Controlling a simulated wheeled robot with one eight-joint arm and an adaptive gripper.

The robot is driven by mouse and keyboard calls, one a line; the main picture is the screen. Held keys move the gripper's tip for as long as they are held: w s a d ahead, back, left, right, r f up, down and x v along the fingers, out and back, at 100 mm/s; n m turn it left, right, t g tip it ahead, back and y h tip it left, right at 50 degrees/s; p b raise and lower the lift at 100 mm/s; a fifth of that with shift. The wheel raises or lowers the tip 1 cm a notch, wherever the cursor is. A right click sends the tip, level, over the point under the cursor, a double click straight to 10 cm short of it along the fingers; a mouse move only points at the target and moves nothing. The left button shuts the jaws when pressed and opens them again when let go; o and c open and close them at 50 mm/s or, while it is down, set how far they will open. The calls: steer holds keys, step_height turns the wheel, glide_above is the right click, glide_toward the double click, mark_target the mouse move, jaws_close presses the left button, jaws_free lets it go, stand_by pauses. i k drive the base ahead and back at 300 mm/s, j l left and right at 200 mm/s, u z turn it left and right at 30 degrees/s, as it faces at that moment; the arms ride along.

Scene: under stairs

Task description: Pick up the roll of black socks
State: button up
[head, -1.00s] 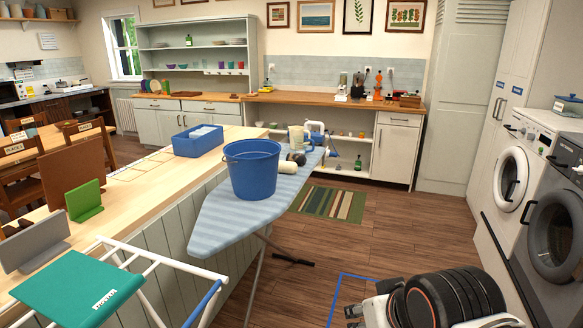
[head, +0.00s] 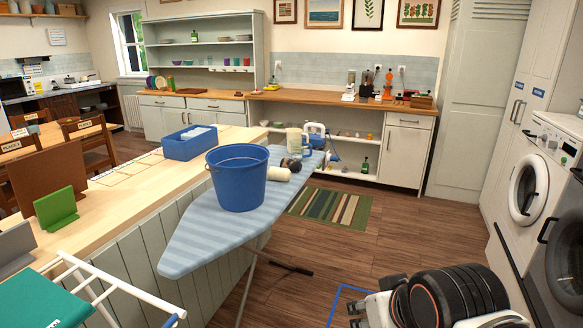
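A small dark roll (head: 291,164), which looks like the black socks, lies on the blue striped ironing board (head: 190,238), near its far end. A cream roll (head: 278,174) lies right in front of it, and a blue bucket (head: 238,180) stands nearer to me on the board. The bucket and cream roll leave the dark roll partly visible. Part of my own arm shows at the bottom right, with black ringed joints. I cannot make out my gripper's fingers.
A jug (head: 296,143) and a blue-and-white iron (head: 316,135) stand behind the rolls. A wooden counter (head: 130,205) with a blue crate (head: 189,147) runs along the board's left. A drying rack (head: 120,290) is at the lower left. Floor (head: 385,245) right of the board is clear.

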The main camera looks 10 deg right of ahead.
mark_target(294, 166)
steer(key=i+l, duration=0.3)
steer(key=l, duration=0.15)
steer(key=i+l, duration=0.6)
steer(key=l, duration=0.25)
steer(key=i+l+u, duration=0.1)
steer(key=i+l, duration=0.55)
steer(key=l, duration=0.2)
steer(key=i+l, duration=0.25)
steer(key=l, duration=0.2)
steer(key=i+l, duration=0.3)
steer(key=l, duration=0.15)
steer(key=i+j+u, duration=0.1)
steer(key=u, duration=0.15)
